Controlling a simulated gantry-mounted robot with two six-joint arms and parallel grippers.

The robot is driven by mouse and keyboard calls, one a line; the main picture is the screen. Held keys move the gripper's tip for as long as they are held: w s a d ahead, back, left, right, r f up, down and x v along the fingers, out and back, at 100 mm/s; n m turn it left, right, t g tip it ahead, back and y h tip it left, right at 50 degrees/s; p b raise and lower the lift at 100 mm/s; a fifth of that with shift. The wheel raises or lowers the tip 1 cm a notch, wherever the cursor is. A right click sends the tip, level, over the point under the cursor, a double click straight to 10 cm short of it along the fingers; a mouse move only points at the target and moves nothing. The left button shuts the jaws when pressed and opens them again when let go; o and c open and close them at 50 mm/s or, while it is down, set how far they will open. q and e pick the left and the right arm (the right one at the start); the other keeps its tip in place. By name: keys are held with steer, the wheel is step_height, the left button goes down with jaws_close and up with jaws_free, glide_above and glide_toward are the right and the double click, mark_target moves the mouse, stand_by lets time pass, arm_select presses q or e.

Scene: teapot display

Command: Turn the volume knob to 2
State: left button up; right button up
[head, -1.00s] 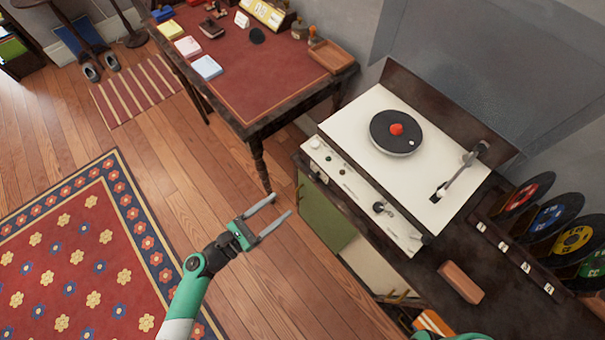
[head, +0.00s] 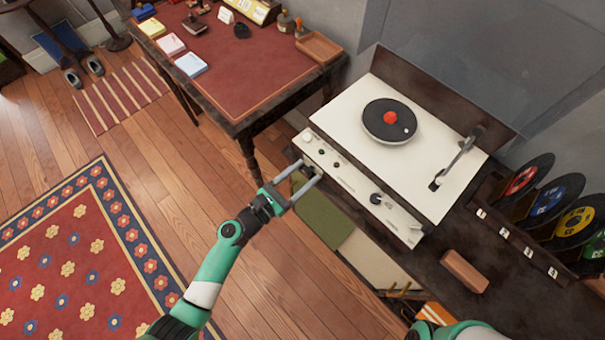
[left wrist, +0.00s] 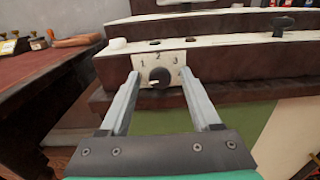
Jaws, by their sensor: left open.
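The volume knob (left wrist: 159,77) is a small dark round knob on a pale plate (left wrist: 174,58) marked 1, 2 and 3, on the front of the record player (head: 345,108). A pale mark on the knob appears at its lower left, away from the 2 at the top. My left gripper (head: 308,169) is open at the player's front left; it also shows in the left wrist view (left wrist: 160,78), one finger on each side of the knob. I cannot tell whether either finger touches it. In the head view the knob is hard to make out by the fingers. My right gripper is out of view.
The player's top panel has small knobs and a lever (head: 376,199). A brown block (head: 464,271) and a rack of records (head: 523,250) are to the right. A red-topped desk (head: 250,75) stands at the left.

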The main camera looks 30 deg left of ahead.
arm_select(q)
steer(key=shift+c, duration=0.3)
jaws_close()
steer(key=shift+m, duration=0.3)
steer(key=m+b, duration=0.1)
steer(key=m, duration=0.1)
steer(key=shift+f+m, duration=0.1)
steer(key=shift+m, duration=0.2)
steer(key=shift+m+b, duration=0.8)
steer(key=shift+m, duration=1)
steer(key=shift+o, duration=0.3)
jaws_free()
